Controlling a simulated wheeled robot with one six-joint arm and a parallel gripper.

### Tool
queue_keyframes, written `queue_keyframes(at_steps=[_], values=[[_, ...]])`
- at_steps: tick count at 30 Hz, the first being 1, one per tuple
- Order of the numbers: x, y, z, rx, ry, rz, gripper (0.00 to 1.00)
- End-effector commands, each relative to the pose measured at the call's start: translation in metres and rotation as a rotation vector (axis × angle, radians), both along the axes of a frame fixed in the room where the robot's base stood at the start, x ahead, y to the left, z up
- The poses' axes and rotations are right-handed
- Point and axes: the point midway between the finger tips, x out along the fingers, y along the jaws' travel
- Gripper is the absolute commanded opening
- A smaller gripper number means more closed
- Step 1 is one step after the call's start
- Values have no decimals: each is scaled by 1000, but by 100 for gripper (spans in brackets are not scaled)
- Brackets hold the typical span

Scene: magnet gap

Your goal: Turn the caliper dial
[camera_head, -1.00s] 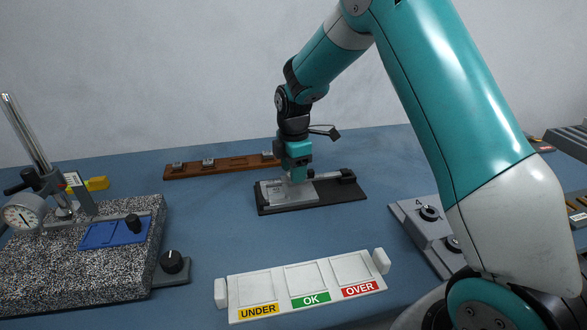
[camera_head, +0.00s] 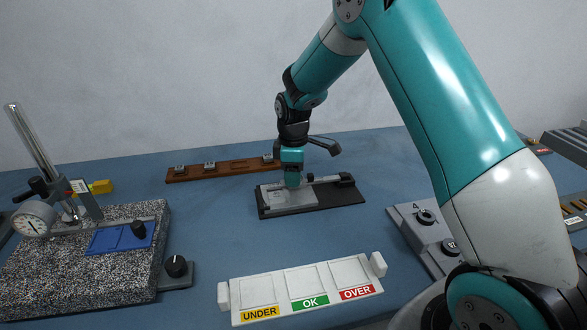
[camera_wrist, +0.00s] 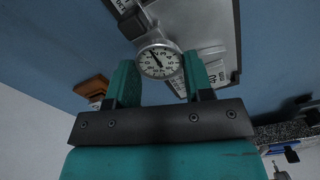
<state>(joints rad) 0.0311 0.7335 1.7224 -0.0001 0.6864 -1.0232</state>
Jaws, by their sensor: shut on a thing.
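The caliper lies on a black board (camera_head: 335,195) in the middle of the table. Its round white dial (camera_wrist: 159,62) with a dark needle shows in the wrist view, between the two fingertips. My gripper (camera_head: 292,181) points down onto the caliper; in the wrist view its teal fingers (camera_wrist: 160,80) stand on both sides of the dial, shut on it. The gripper hides the dial in the head view. The caliper's silver body (camera_wrist: 190,25) runs along the board beyond the dial.
A brown rack (camera_head: 222,167) with small blocks is behind. A tray (camera_head: 305,287) marked UNDER, OK and OVER is in front. A granite plate (camera_head: 75,260) with a dial gauge (camera_head: 33,219) stands at left, a grey knob block (camera_head: 425,235) at right.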

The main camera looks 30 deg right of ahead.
Motion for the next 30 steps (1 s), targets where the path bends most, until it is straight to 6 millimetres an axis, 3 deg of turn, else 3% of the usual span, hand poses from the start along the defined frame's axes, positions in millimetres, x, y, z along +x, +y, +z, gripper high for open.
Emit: queue_keyframes(at_steps=[15, 30], values=[[1, -1, 1, 0, -1, -355, 24], [2, -1, 0, 0, -1, -430, 24]])
